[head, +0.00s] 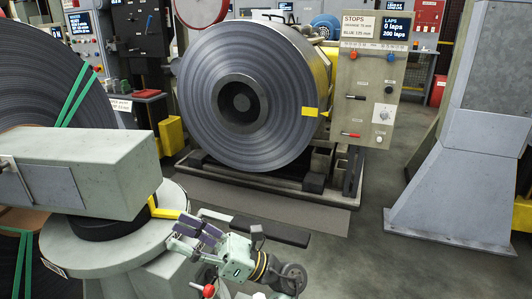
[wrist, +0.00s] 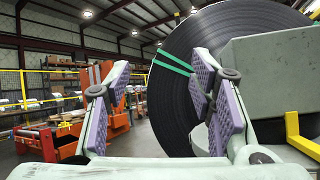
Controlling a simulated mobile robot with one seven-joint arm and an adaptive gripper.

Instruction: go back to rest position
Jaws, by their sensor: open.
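My gripper (head: 197,236) is in the lower middle of the head view, just right of a round grey pedestal (head: 85,255). In the wrist view its two purple-padded fingers (wrist: 158,100) stand wide apart with nothing between them. My arm reaches in from the bottom of the head view. A large dark coil with green straps (wrist: 170,85) shows behind the right finger in the wrist view.
A big steel strip coil (head: 205,95) stands on a low base at the back, with a control panel (head: 370,95) right of it. A grey block-shaped arm (head: 100,170) spans the pedestal. A grey column (head: 460,150) stands at right. Open floor (head: 350,255) lies between.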

